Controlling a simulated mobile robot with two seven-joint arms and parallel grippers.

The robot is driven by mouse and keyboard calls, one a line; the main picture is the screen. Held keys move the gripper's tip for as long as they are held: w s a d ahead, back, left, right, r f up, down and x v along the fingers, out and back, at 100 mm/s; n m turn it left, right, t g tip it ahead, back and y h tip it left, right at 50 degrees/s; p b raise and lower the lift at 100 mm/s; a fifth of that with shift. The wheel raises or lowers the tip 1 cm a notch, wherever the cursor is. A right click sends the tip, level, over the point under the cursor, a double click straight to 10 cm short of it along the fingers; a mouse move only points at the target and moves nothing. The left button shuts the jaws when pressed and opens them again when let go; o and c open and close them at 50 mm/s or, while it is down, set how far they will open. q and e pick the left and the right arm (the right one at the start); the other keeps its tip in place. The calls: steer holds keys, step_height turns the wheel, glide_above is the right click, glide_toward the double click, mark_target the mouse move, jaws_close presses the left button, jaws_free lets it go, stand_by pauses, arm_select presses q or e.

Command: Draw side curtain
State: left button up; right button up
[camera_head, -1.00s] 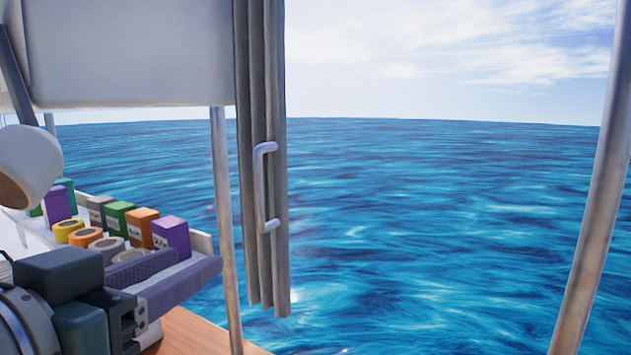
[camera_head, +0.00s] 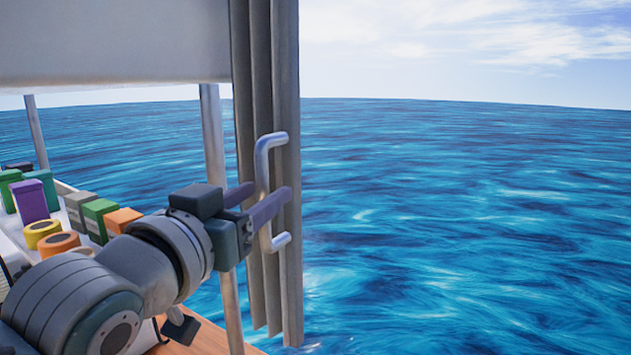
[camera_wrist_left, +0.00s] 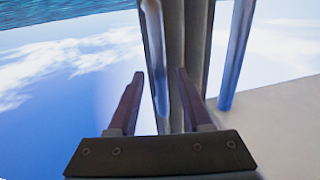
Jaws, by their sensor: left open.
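The grey side curtain (camera_head: 286,90) hangs bunched in narrow vertical folds. A silver bracket-shaped handle (camera_head: 263,170) is fixed upright on its face. My left gripper (camera_head: 262,200) is open, its two purple-grey fingers at the handle's height, one on each side of the handle bar in the head view. In the left wrist view the handle (camera_wrist_left: 154,45) runs between the open fingers (camera_wrist_left: 155,85), with the curtain (camera_wrist_left: 190,60) behind it. I cannot tell whether the fingers touch the handle. My right gripper is not in view.
A metal post (camera_head: 212,135) stands just left of the curtain, under a pale overhead panel (camera_head: 115,45). A shelf with several coloured boxes (camera_head: 95,218) and round tape-like rolls (camera_head: 57,243) is at the left. Open sea lies to the right.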

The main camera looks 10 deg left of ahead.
arm_select(q)
steer(key=shift+w+d, duration=0.1)
steer(key=shift+w, duration=0.7)
jaws_close()
stand_by(1.0)
